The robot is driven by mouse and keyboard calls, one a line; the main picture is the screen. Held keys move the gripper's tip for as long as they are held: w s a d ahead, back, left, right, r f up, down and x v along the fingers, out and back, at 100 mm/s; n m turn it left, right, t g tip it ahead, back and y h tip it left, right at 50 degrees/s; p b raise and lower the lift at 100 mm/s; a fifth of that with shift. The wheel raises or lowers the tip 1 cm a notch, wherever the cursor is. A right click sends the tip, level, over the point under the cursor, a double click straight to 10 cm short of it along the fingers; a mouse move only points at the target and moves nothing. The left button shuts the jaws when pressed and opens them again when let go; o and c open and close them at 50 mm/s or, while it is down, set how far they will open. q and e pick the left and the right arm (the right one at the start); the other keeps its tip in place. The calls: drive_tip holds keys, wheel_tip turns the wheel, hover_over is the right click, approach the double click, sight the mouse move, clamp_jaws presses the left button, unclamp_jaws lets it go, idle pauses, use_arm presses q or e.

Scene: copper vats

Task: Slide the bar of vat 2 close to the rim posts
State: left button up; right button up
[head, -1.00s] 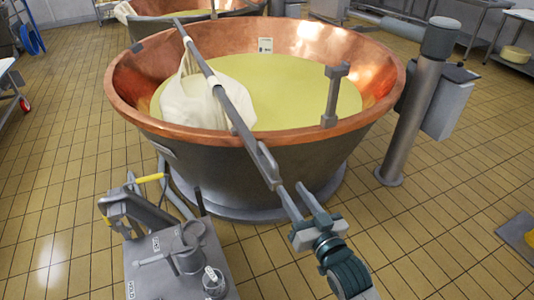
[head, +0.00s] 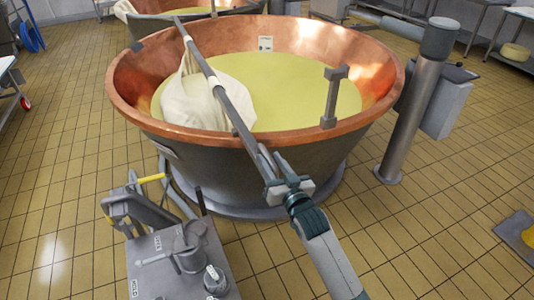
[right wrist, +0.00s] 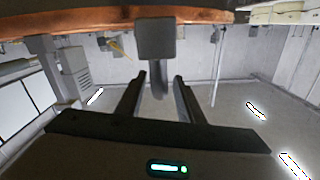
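A long grey bar (head: 211,80) slants across the copper vat (head: 387,101), from beyond its far left side over the near rim. A white cloth (head: 190,103) hangs from it into the pale yellow contents. A grey post (head: 331,98) with a notched top stands at the near right rim. My right gripper (head: 270,160) is at the near end of the bar, its fingers apart beside it. In the right wrist view the open fingers (right wrist: 160,80) point at a dark square block (right wrist: 155,38); contact is unclear. My left gripper is out of view.
A grey machine (head: 175,262) with a yellow handle stands at the lower left, close to my right arm. A thick grey column (head: 415,100) stands right of the vat. Another copper vat (head: 230,7) is behind. Tiled floor at right is mostly clear.

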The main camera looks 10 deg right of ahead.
drive_tip(key=shift+w+a, duration=0.2)
drive_tip(key=shift+w, duration=0.85)
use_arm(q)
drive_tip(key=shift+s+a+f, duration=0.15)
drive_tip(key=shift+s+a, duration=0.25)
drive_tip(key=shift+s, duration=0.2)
use_arm(e)
drive_tip(key=shift+w+a, duration=0.1)
drive_tip(key=shift+w, duration=0.3)
